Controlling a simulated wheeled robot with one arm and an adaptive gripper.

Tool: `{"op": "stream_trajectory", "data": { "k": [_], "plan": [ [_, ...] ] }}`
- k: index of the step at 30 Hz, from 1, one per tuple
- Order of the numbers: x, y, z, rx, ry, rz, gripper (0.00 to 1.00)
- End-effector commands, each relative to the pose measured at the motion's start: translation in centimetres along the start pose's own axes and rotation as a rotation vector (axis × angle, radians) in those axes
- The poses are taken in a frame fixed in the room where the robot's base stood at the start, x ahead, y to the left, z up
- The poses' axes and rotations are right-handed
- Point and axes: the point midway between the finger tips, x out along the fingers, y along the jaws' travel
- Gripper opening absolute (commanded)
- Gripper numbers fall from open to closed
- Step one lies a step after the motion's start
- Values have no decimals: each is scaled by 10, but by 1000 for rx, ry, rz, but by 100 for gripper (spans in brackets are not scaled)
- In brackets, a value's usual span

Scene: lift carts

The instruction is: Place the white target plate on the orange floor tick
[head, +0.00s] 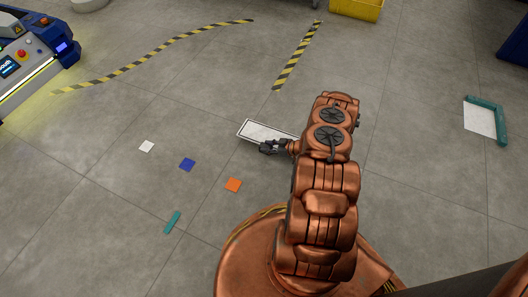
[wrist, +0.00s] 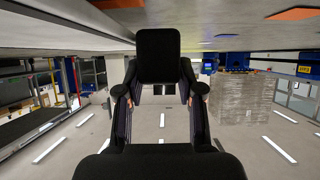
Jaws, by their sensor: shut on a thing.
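The white plate (head: 262,130), a long flat rectangle with a dark rim, shows in the middle of the head view; my arm hides its right end. My gripper (head: 268,148) is shut on the plate at its near long edge. Whether the plate is clear of the floor is hard to tell. The orange floor tick (head: 233,185) is a small bare square, below and left of the plate and gripper. The wrist view is upside down, with my dark gripper fingers (wrist: 159,90) in the middle; their contact with the plate is unclear there.
A white square (head: 147,146), a blue square (head: 187,164) and a teal strip (head: 172,222) lie left of the orange tick. A white patch (head: 479,118) with a teal corner bracket (head: 500,120) lies far right. A blue cart (head: 40,50) stands upper left, a yellow bin (head: 357,9) at the top.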

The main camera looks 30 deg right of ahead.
Motion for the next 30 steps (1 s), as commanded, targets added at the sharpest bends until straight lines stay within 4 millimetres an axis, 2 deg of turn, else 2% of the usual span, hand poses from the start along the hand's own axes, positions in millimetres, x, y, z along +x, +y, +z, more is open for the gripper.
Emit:
{"op": "stream_trajectory", "data": {
  "k": [10, 12, 16, 29, 30],
  "plan": [
    [23, 2, -9, -3, 2, -1, 0],
    [27, 2, 6, 0, 0, 0, 0],
    [35, 2, 20, -2, 1, 0, 0],
    [37, 3, 23, -4, 2, 1, 0],
    [37, 3, 23, -3, 1, 1, 39]
  ]
}}
